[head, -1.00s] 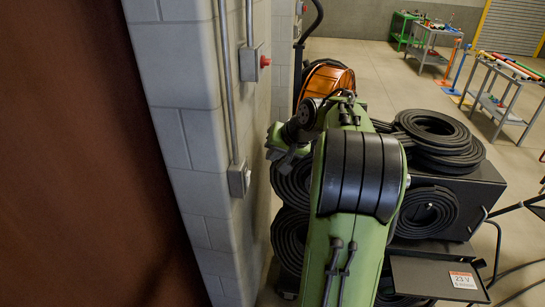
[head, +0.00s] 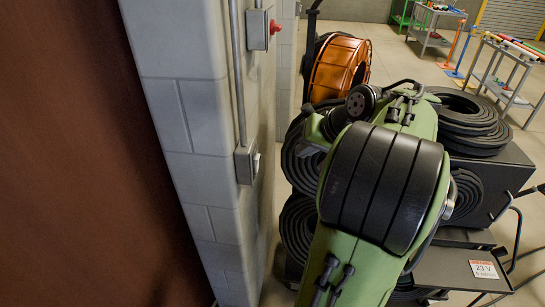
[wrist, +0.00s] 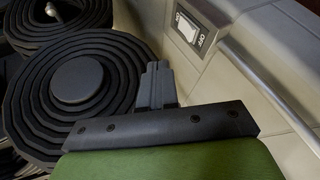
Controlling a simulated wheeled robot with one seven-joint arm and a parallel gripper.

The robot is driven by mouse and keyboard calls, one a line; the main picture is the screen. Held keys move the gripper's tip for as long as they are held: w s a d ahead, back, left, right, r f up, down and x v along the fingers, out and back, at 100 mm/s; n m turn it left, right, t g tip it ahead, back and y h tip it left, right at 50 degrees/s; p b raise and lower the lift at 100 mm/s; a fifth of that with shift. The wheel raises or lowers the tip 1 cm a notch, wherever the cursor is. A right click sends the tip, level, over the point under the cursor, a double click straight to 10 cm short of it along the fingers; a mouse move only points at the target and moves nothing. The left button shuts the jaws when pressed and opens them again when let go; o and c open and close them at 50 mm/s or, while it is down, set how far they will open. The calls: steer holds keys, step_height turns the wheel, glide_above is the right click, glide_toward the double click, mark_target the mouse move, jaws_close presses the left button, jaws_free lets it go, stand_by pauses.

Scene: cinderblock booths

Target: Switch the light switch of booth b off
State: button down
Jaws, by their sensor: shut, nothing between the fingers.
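A light switch (wrist: 188,27) with a pale rocker in a grey box is on the block wall at the top of the wrist view. No booth letter shows. My gripper (wrist: 157,82) is shut and empty, apart from the switch, below and left of it in the wrist view.
A red button box (head: 262,29) is higher on the same wall. Coiled black hoses (head: 470,120) on a dark cart crowd the right of the wall, with an orange reel (head: 340,66) behind. A conduit (wrist: 270,90) runs from the switch. Open floor lies farther back.

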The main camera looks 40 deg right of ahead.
mark_target(258, 163)
steer(key=w+a+f+b, duration=0.1)
steer(key=w+a+f, duration=0.1)
steer(key=w+f, duration=0.5)
steer(key=w, duration=0.3)
steer(key=shift+f+b, duration=0.2)
steer(key=shift+b, duration=0.2)
steer(key=shift+a, duration=0.1)
steer(key=shift+w+a+r, duration=0.15)
steer(key=shift+w+a, duration=0.05)
steer(key=shift+a, duration=0.05)
steer(key=shift+r, duration=0.1)
steer(key=shift+r+p, duration=0.75)
steer(key=shift+p, duration=0.15)
